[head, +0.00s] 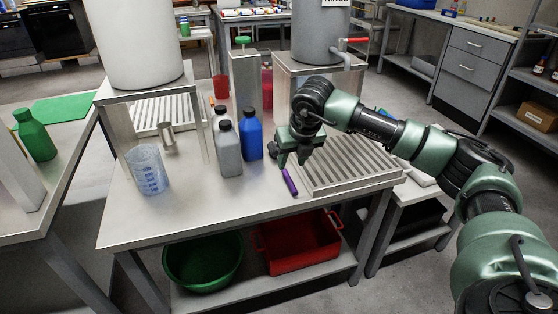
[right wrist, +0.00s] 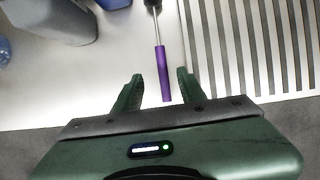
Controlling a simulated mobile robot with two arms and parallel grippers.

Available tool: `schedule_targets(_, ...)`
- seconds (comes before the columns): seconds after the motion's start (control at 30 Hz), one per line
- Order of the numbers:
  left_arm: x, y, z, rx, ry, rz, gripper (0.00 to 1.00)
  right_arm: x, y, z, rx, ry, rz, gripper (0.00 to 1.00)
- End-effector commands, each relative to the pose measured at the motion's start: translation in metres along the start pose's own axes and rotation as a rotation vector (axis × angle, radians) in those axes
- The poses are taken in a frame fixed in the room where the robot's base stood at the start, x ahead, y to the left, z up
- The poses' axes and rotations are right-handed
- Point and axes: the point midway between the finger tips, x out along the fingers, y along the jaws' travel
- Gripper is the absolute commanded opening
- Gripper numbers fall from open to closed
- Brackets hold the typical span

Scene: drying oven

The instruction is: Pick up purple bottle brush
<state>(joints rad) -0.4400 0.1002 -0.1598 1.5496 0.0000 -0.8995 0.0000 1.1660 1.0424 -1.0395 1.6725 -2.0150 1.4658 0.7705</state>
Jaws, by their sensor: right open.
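The purple bottle brush (head: 290,182) lies on the metal table, just left of the ribbed drain rack. In the right wrist view its purple handle (right wrist: 162,72) points toward me, with a thin metal shaft and a dark head at the top edge. My right gripper (head: 292,160) is above the table at the brush, its fingers pointing down. In the right wrist view the open fingers (right wrist: 157,90) stand on either side of the handle's line, with nothing between them gripped. The brush's far end is hidden by the gripper in the head view. My left gripper is not in view.
Grey bottles (head: 228,150) and a blue bottle (head: 252,136) stand left of the gripper. A clear blue-marked beaker (head: 149,170) stands further left. The ribbed rack (head: 345,165) is right of the brush. A red crate (head: 298,245) and green basin (head: 203,262) sit below.

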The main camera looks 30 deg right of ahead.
Motion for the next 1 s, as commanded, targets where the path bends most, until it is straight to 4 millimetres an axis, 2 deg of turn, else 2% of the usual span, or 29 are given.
schedule_targets(0.1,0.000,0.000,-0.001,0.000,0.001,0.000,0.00,0.006,-0.010,0.001,0.011,0.002,-0.033,0.41)
schedule_targets(0.6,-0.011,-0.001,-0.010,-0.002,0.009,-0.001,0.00,0.070,-0.003,0.001,0.009,0.002,-0.027,0.41)
schedule_targets(0.73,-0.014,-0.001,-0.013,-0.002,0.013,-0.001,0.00,0.076,-0.003,0.001,0.008,0.001,-0.027,0.41)
schedule_targets(1.0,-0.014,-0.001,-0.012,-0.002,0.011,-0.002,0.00,0.076,-0.003,0.001,0.007,0.001,-0.026,0.41)
